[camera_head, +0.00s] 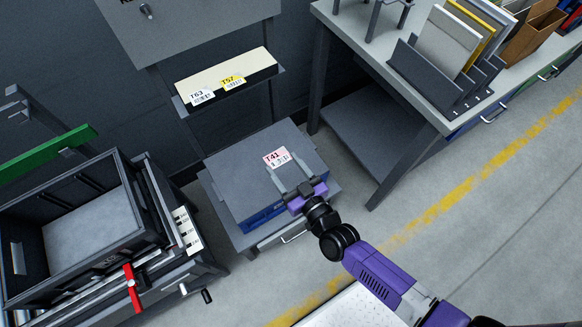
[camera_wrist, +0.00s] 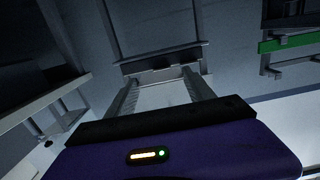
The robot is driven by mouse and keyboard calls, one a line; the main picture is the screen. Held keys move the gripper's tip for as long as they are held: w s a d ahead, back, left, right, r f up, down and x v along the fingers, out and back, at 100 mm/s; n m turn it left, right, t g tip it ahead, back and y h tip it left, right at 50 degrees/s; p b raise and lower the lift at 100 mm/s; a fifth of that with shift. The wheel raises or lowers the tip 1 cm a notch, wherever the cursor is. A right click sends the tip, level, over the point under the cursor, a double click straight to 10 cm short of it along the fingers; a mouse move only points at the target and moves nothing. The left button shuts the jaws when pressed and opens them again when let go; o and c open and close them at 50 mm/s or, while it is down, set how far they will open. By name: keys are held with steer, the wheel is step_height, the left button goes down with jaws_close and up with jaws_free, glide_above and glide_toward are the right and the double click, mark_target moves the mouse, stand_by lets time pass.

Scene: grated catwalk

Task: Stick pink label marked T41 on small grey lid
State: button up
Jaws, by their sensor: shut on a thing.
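The label marked T41 (camera_head: 277,157) is white with pink-red print and sits between the fingertips of my gripper (camera_head: 281,161). My gripper is shut on it. In the wrist view, a pale flat piece (camera_wrist: 165,96) spans the space between my two fingers; its print cannot be read there. In the head view the label appears over the grey lid (camera_head: 225,180) of a blue box (camera_head: 265,215) on a low stand. How high the label is above the lid cannot be told. My fingers cover part of the lid's right side.
A wall shelf (camera_head: 226,81) bears labels T63 (camera_head: 202,96) and T57 (camera_head: 232,82). A workbench (camera_head: 420,100) with upright panels (camera_head: 455,50) is at right. The floor between is clear.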

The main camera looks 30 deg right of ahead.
steer(key=w+d+f+g+y+b, duration=0.1)
steer(key=w+f+g+b, duration=0.4)
steer(key=w+f, duration=0.8)
steer(key=shift+n, duration=0.4)
step_height(320, 180, down, 10)
steer(key=b, duration=0.9)
steer(key=shift+w, duration=0.1)
steer(key=o, duration=1.4)
steer(key=shift+c, duration=0.2)
steer(key=shift+p+v, duration=1.8)
steer(key=shift+v, duration=2.2)
